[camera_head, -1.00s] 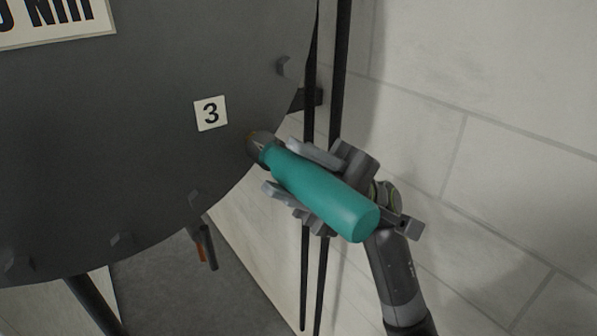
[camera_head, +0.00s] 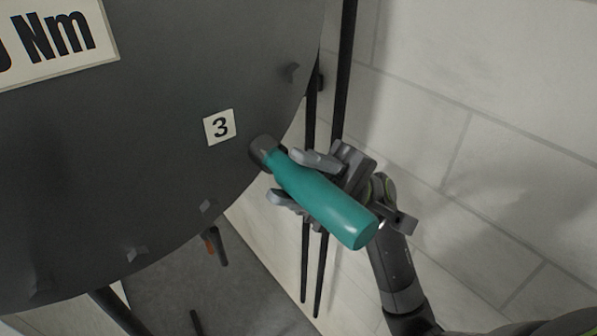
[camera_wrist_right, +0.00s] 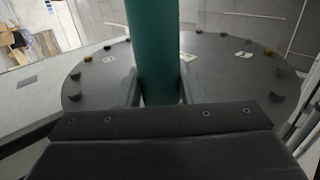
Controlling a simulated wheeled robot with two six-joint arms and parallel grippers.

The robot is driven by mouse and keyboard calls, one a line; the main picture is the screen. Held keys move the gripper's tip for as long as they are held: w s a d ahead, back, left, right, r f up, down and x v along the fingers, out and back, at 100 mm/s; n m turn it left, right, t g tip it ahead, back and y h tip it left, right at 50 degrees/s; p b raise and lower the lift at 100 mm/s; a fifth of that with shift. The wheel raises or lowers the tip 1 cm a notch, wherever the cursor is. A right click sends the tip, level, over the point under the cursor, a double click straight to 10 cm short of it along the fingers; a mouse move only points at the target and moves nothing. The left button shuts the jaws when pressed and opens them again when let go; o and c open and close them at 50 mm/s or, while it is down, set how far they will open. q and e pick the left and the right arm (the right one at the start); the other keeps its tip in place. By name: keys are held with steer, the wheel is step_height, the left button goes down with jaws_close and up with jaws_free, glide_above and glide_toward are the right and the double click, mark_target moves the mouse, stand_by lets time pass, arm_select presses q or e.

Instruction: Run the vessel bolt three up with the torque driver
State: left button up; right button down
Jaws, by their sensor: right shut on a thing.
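The torque driver (camera_head: 325,205) has a teal cylindrical body and a dark nose. My right gripper (camera_head: 290,177) is shut on it, one finger on each side of the body. The driver's nose is at the dark vessel flange (camera_head: 180,90), just right of the label 3 (camera_head: 219,127). The bolt at that spot is hidden behind the nose, so I cannot tell how it is seated. In the right wrist view the teal body (camera_wrist_right: 153,45) runs away between the fingers toward the round flange (camera_wrist_right: 215,85). My left gripper is not in view.
Several dark bolt heads (camera_head: 207,206) sit along the flange rim. A white Nm sign (camera_head: 60,42) is at upper left. Two black vertical rods (camera_head: 310,220) stand behind the gripper, before a pale block wall (camera_head: 510,130). The grey floor (camera_head: 190,285) shows below.

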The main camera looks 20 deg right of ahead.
mark_target(333, 206)
steer(key=shift+w+r+b, duration=0.1)
steer(key=shift+w+b, duration=0.15)
steer(key=shift+b, duration=0.2)
stand_by(1.6)
stand_by(1.6)
steer(key=shift+s, duration=0.25)
steer(key=shift+s+d+b, duration=0.3)
steer(key=shift+s, duration=0.45)
steer(key=shift+s+d+b, duration=0.25)
steer(key=shift+s+b, duration=0.1)
steer(key=shift+s, duration=0.4)
steer(key=shift+s+d+b, duration=0.3)
steer(key=shift+s, duration=0.45)
steer(key=shift+s+d, duration=0.1)
steer(key=shift+s, duration=0.1)
